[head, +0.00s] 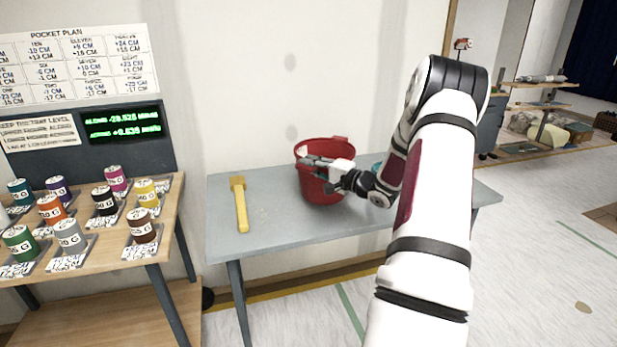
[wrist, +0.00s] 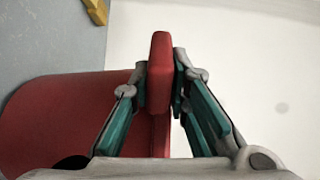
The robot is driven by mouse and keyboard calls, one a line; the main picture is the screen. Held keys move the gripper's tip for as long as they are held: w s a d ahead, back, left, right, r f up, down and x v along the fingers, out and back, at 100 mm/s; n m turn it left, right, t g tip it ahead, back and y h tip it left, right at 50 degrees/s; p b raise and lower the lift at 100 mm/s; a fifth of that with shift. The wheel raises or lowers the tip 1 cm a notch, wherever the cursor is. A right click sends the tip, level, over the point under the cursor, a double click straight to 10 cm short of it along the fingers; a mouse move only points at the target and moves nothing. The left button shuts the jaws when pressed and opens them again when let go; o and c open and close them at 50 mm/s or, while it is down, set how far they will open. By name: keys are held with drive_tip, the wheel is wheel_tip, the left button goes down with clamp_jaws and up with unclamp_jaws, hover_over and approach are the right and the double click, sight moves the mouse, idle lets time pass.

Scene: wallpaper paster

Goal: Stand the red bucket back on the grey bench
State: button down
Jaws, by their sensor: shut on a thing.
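The red bucket (head: 322,190) is at the grey bench (head: 275,230), near its middle, and looks upright with its open top up. I cannot tell whether its base touches the bench top. My gripper (head: 325,164) is at the bucket's rim in the head view. In the wrist view the fingers of my gripper (wrist: 163,85) are closed on both sides of a red upright part of the bucket (wrist: 60,120). My gripper and wrist hide part of the bucket's right side in the head view.
A yellow brush-like tool (head: 241,205) lies on the bench left of the bucket. A teal thing (head: 377,166) is partly hidden behind my wrist. A wooden table (head: 100,235) with several numbered cans stands at the left. The wall is close behind the bench.

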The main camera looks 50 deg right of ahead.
drive_tip(key=shift+w+d, duration=0.45)
drive_tip(key=shift+w, duration=0.35)
drive_tip(key=shift+f+b, duration=0.45)
drive_tip(key=shift+f, duration=1.5)
drive_tip(key=c, duration=1.5)
unclamp_jaws()
drive_tip(key=shift+c, duration=0.2)
